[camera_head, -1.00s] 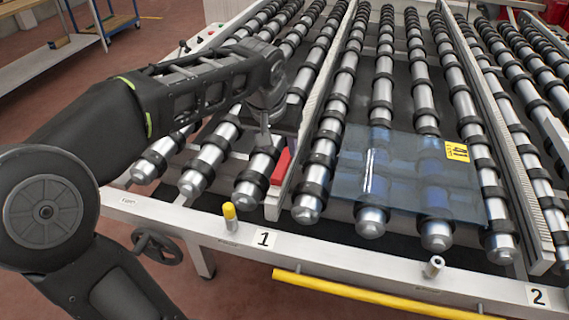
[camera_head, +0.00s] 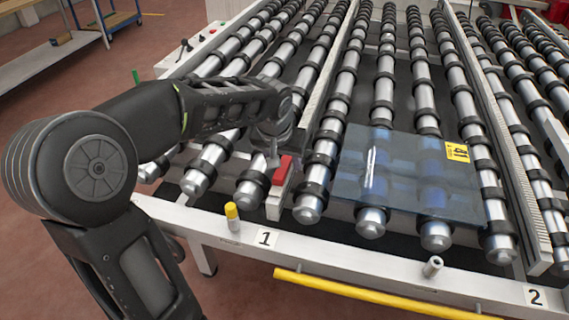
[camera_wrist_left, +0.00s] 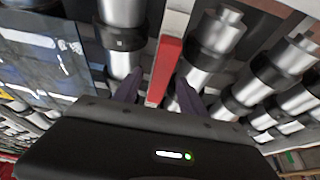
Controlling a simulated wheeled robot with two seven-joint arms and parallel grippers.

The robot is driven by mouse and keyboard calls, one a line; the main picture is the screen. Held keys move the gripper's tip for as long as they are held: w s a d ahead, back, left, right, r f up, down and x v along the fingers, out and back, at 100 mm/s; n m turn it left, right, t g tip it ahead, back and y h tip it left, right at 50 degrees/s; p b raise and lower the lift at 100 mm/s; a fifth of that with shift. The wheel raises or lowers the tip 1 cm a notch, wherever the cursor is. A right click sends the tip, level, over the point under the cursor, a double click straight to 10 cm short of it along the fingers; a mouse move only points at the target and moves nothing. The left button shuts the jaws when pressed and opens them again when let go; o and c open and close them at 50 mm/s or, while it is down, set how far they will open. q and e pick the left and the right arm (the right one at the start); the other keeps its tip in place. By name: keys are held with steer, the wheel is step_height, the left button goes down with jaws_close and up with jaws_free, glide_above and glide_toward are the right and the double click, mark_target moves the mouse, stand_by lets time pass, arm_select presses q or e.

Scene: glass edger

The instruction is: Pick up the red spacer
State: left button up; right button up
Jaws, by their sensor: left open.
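The red spacer (camera_head: 283,170) is a small red block on the near end of a pale rail between two roller rows. In the left wrist view the red spacer (camera_wrist_left: 164,66) runs along the rail, between my two fingers. My left gripper (camera_head: 274,160) is at the spacer in the head view, with its fingers partly hidden by the wrist. In the left wrist view my left gripper (camera_wrist_left: 157,88) is open, one finger on each side of the spacer. Whether the fingers touch it I cannot tell. My right gripper is not in view.
A glass sheet (camera_head: 405,177) with a yellow label lies on the rollers to the right. A yellow-capped peg (camera_head: 232,217) and a metal peg (camera_head: 432,267) stand on the front frame (camera_head: 335,258). A yellow bar (camera_head: 370,294) runs along the front.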

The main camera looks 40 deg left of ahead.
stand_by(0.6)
arm_select(q)
jaws_close()
stand_by(0.3)
